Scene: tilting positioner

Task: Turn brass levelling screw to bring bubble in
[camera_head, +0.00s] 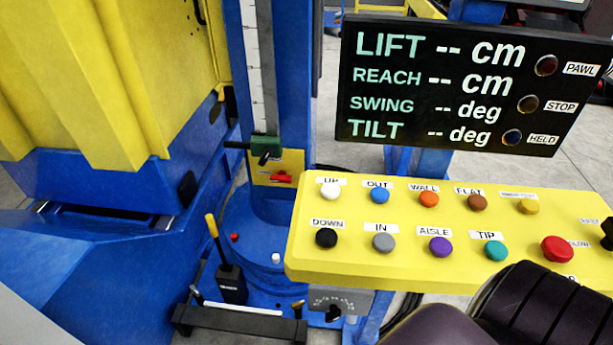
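A pale strip (243,308) lies along the bar. I cannot make out a bubble in it at this size. Another small light-topped post (195,294) stands at the bar's left end. Neither of my grippers is in view. A dark, rounded part of my own arm fills the lower right corner.
A yellow button panel (400,262) juts out right of the bar. Above it hangs a black display (455,85) showing dashes. A yellow-tipped lever (212,226) rises behind the bar. A blue column (236,60) with a scale stands behind; a yellow, ribbed body (100,80) is left.

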